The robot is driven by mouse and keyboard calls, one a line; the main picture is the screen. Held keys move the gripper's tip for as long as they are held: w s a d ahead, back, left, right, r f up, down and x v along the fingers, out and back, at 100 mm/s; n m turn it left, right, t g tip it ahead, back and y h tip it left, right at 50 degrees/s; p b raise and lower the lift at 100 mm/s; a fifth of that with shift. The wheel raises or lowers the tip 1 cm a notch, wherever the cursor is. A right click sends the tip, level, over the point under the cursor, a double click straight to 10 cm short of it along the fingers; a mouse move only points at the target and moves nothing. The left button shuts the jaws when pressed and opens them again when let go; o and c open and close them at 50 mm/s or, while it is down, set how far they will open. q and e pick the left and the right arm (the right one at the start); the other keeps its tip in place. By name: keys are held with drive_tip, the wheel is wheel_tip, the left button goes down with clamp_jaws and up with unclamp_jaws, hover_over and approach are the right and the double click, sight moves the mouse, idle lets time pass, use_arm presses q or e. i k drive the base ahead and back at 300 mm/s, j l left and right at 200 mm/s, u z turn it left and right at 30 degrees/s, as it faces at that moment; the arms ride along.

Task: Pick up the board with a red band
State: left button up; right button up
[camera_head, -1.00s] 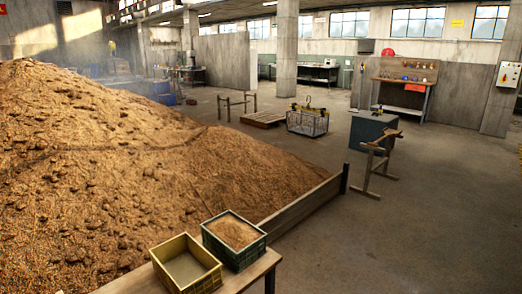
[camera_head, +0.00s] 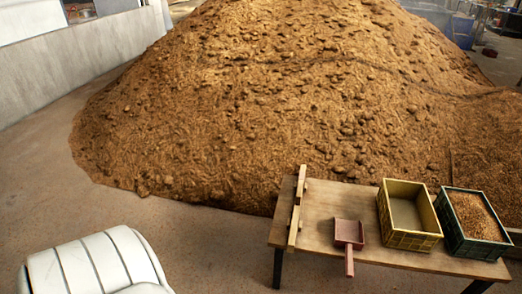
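I see no board with a clear red band in this view. A narrow light wooden piece (camera_head: 294,228) lies along the left end of the wooden table (camera_head: 328,200), with a shorter wooden piece (camera_head: 301,181) at its far end. No red band can be made out on either. A reddish scoop (camera_head: 348,233) with a handle lies near the table's front edge. Neither of my grippers is in view.
A yellow crate (camera_head: 430,236), apparently empty, and a green crate (camera_head: 455,238) full of grain stand on the table's right part. A large grain heap (camera_head: 260,100) rises behind. Bare floor lies left of the table. A white ribbed shape at bottom left is unclear.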

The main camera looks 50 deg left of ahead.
sight(295, 224)
drive_tip(key=k+u, duration=0.1)
drive_tip(key=u, duration=1)
drive_tip(key=z, duration=1.25)
drive_tip(key=u, duration=1.25)
drive_tip(key=i+j+u, duration=0.15)
drive_tip(key=i+j, duration=0.05)
drive_tip(key=i, duration=0.1)
